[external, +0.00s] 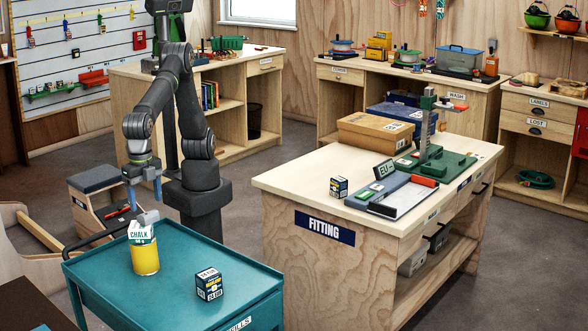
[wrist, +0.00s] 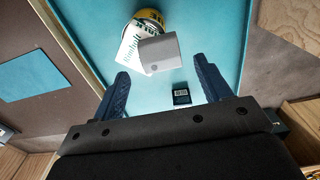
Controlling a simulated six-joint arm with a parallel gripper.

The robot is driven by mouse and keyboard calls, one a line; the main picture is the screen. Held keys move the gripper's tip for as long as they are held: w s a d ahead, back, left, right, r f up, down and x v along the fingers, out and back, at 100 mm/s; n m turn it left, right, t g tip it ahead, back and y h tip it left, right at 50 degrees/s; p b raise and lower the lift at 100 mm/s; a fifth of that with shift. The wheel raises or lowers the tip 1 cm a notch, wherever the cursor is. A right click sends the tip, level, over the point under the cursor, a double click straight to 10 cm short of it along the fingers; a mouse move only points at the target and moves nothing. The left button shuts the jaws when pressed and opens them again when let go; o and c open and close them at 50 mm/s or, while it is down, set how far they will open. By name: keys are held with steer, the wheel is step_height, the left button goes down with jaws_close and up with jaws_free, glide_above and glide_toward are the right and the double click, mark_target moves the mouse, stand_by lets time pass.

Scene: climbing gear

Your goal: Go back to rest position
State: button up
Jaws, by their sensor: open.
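My gripper (external: 142,188) is open, with its two blue fingers pointing down above the left back part of the teal cart. In the wrist view my gripper (wrist: 162,92) has its fingers spread apart with nothing between them. The arm is bent and reaches forward and down from its dark column. A yellow tin (external: 145,260) stands on the cart below and beside my gripper, with a white chalk packet (external: 142,231) in it. A grey block (external: 148,218) shows at the packet's top; it also shows in the wrist view (wrist: 160,53).
The teal cart (external: 193,267) also bears a dark labelled box (external: 209,284). The FITTING bench (external: 300,182) stands to the right with a small box (external: 339,187) and a green stand (external: 425,135). A grey-topped step stool (external: 95,179) is behind the cart. Open floor lies between cart and bench.

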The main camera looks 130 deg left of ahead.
steer(key=s+d+r, duration=0.1)
steer(key=s+r, duration=0.5)
steer(key=s, duration=0.5)
steer(key=w+a+f+n, duration=0.2)
steer(key=w+a, duration=0.6)
steer(key=w, duration=0.1)
steer(key=w+a+f+n, duration=0.2)
steer(key=w+a, duration=0.6)
steer(key=w, duration=0.2)
steer(key=w+a+f+n, duration=0.1)
steer(key=w+a, duration=0.2)
steer(key=a, duration=0.5)
steer(key=w+a+f+n, duration=0.2)
steer(key=w+a, duration=0.1)
steer(key=a, duration=0.4)
steer(key=w+a+f+n, duration=0.1)
steer(key=w+a+f, duration=0.1)
steer(key=a, duration=0.6)
steer(key=shift+w+a+f+n, duration=0.25)
steer(key=shift+w+a+n, duration=0.1)
steer(key=shift+w, duration=0.1)
